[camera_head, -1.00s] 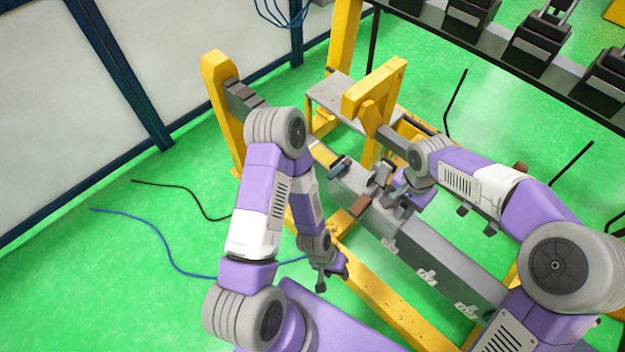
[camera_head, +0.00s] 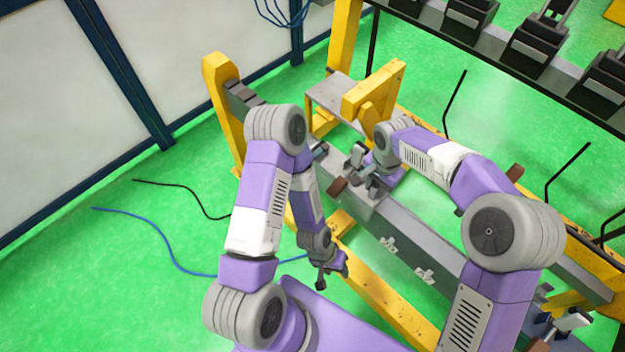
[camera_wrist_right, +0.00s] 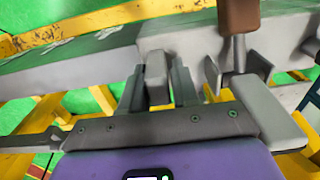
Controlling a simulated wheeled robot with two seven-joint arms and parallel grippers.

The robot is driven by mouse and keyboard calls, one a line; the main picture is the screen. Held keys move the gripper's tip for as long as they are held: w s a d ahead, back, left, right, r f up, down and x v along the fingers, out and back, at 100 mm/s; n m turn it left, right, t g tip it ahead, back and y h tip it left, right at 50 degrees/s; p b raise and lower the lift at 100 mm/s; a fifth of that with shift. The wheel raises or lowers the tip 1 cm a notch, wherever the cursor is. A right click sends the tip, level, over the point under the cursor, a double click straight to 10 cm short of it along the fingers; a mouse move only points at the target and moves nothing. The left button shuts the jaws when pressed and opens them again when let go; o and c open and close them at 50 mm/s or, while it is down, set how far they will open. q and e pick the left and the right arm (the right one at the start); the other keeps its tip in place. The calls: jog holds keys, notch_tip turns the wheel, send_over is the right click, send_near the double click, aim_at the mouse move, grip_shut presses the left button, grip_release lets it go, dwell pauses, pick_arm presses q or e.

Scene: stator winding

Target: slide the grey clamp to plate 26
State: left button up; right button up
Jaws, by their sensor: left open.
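The grey clamp (camera_wrist_right: 157,72), with a brown handle (camera_wrist_right: 238,15), sits on the long grey beam (camera_head: 412,232). In the head view its brown handle (camera_head: 337,187) shows near the beam's far left part. My right gripper (camera_head: 372,172) is at the clamp. In the right wrist view my right gripper (camera_wrist_right: 157,88) has one finger on each side of the clamp's grey block and looks shut on it. My left gripper (camera_head: 332,272) hangs open and empty in front of the beam. White plates (camera_head: 388,244) lie along the beam; their numbers are not readable.
A yellow frame (camera_head: 385,305) carries the beam. A yellow upright with a grey shelf (camera_head: 335,92) stands past the beam's far end. My right forearm covers part of the beam's near right side. Cables lie on the green floor at left.

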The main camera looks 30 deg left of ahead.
aim_at(339, 167)
jog(key=shift+w+a+r+p, duration=0.15)
jog(key=shift+a+p, duration=0.3)
jog(key=shift+a, duration=0.45)
jog(key=a, duration=0.1)
jog(key=w+a+p, duration=0.1)
jog(key=a, duration=0.1)
jog(key=shift+a, duration=0.25)
jog(key=a+p, duration=0.1)
jog(key=a, duration=0.1)
jog(key=w+a+p, duration=0.1)
jog(key=a+p, duration=0.2)
jog(key=a, duration=0.1)
jog(key=shift+w+a, duration=0.2)
jog(key=shift+w, duration=0.05)
jog(key=shift+a, duration=0.1)
jog(key=shift+w+a+p, duration=0.15)
jog(key=shift+a+p, duration=0.25)
jog(key=shift+a, duration=0.05)
jog(key=shift+d, duration=0.1)
jog(key=shift+o, duration=1.4)
